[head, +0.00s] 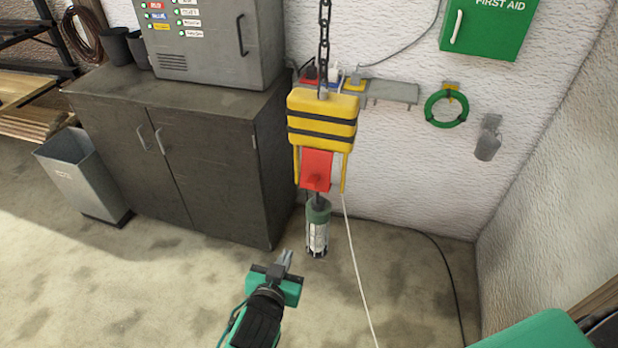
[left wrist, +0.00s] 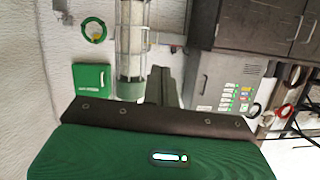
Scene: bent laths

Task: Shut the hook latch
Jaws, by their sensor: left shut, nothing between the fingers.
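A yellow block with black bands (head: 322,122) hangs on a dark chain (head: 324,45) in the head view. A red plate (head: 316,169) sits on its lower front. Below it hangs a caged lamp with a green top (head: 317,212), upright. The lamp also shows upside down in the left wrist view (left wrist: 131,45). I cannot make out the hook or its latch; the red plate and lamp top cover that area. My left gripper (head: 286,257) is shut and empty, low and just left of the lamp's bottom, apart from it in the head view. My right gripper is not in view.
A dark cabinet (head: 190,165) with a grey box (head: 215,45) on top stands left of the lamp. A metal bin (head: 85,175) is further left. A small wall shelf (head: 390,92), green ring (head: 446,108) and first aid box (head: 487,28) are behind. The floor is mostly clear; cables hang down.

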